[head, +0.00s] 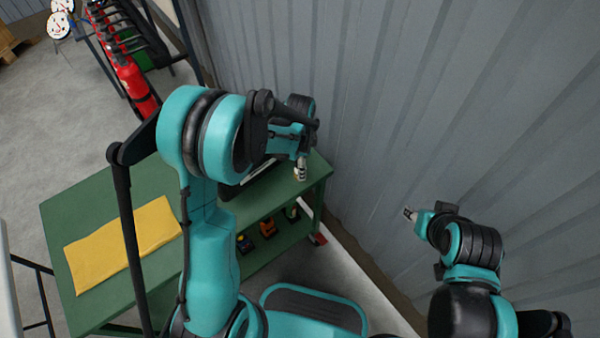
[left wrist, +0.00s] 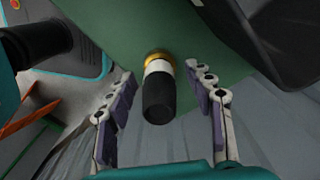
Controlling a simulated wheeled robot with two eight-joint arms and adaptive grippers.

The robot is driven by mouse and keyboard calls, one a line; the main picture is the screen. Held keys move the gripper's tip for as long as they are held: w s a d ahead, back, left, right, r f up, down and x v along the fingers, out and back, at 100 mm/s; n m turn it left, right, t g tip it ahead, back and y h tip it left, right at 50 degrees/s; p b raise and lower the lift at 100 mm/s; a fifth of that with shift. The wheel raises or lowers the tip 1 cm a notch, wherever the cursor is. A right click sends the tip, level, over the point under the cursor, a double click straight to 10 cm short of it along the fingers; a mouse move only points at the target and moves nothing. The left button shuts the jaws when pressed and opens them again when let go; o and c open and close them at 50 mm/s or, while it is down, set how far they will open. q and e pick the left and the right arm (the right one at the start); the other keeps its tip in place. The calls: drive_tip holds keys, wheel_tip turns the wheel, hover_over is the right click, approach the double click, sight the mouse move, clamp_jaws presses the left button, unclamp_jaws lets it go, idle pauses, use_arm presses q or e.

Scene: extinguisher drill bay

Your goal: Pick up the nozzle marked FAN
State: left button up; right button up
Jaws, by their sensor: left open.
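A nozzle (left wrist: 158,92) with a black body, a white band and a brass-coloured end shows in the left wrist view against the green table top. No lettering can be read on it. My left gripper (left wrist: 160,76) is open, with one finger on each side of the nozzle and a visible gap on both sides. In the head view my left gripper (head: 300,166) is over the table's far right corner, where the nozzle is hard to tell apart from the fingers. My right gripper (head: 409,214) is near the grey wall, away from the table; its jaws are too small to judge.
The green table (head: 75,212) carries a folded yellow cloth (head: 122,244) and a dark object partly hidden by my left arm. Several small items (head: 266,228) sit on its lower shelf. A corrugated wall (head: 375,90) stands close behind. Red extinguishers (head: 133,80) stand at the upper left.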

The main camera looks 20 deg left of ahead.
use_arm(q)
clamp_jaws()
